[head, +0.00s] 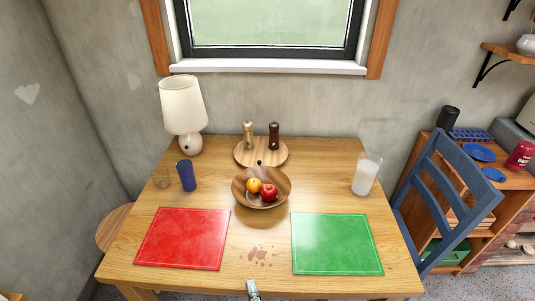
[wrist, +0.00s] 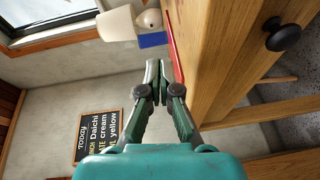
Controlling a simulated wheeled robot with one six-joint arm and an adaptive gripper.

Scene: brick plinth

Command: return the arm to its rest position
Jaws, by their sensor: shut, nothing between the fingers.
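My gripper (head: 253,290) shows at the bottom edge of the head view, near the table's front edge, between the red and green mats. Only its tip end is visible there. In the wrist view my gripper (wrist: 159,80) has its two fingers together, with nothing between them. The wrist picture is turned sideways. The wooden table's (wrist: 222,50) front edge and a dark round knob (wrist: 283,34) lie to the right of the fingers. The rest of my arm is out of the head view.
The table (head: 190,285) bears a red mat (head: 182,239), a green mat (head: 337,244), a fruit bowl (head: 246,198), a milk glass (head: 366,175), a blue cup (head: 186,176) and a lamp (head: 183,108). A blue chair (head: 447,205) stands at right. Reddish stains (head: 262,254) mark the front middle.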

